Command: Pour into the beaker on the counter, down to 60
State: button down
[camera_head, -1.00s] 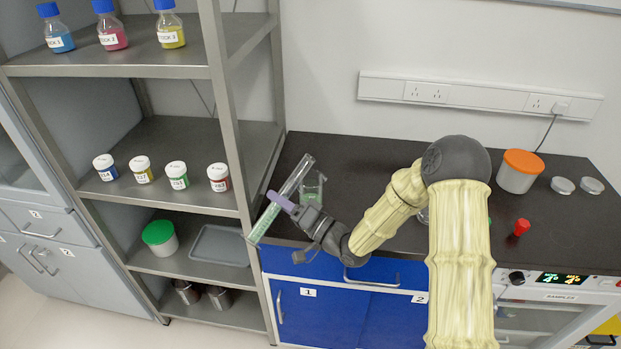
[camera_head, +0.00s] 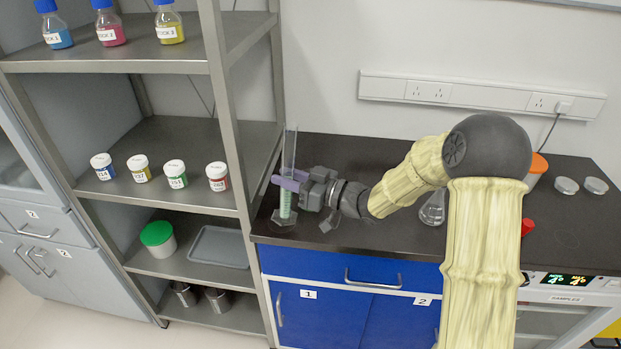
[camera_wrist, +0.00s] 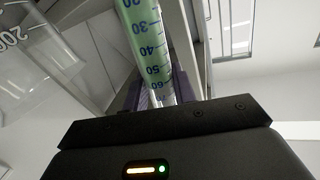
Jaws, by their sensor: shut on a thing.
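A tall clear measuring cylinder (camera_head: 290,150) stands upright with green liquid in its lower part. It also shows in the wrist view (camera_wrist: 145,40), upside down, with the liquid's edge close to the 60 mark; the exact level is hard to read. My gripper (camera_head: 288,185) is shut around the cylinder's middle. The cylinder's foot is low at the counter's left edge; I cannot tell if it touches. The beaker (camera_wrist: 35,75), clear with a 200 mark, shows at the left of the wrist view. In the head view it is hidden behind my gripper.
A flask (camera_head: 433,210) stands on the dark counter (camera_head: 400,235) beside my arm. An orange-lidded tub (camera_head: 537,168) and two pale round lids (camera_head: 567,185) are at the right. A metal shelf post (camera_head: 245,170) stands close left of the cylinder.

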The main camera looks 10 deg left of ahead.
aim_at(294, 151)
jog(key=shift+n, duration=0.8)
jog(key=shift+w+d+r+p, duration=0.1)
jog(key=shift+r+p, duration=1)
jog(key=shift+r, duration=0.85)
jog(key=shift+w+r+p, duration=0.1)
jog(key=shift+r+p, duration=1)
jog(key=shift+r, duration=0.8)
jog(key=shift+f, duration=0.1)
notch_tip(294, 151, down, 9)
jog(key=s+d+n+g+b, duration=0.1)
jog(key=d+n+g+b, duration=0.1)
jog(key=n+g+b, duration=0.1)
jog(key=g+b, duration=0.1)
jog(key=b, duration=0.1)
jog(key=shift+g+y+b, duration=0.3)
jog(key=shift+r, duration=0.25)
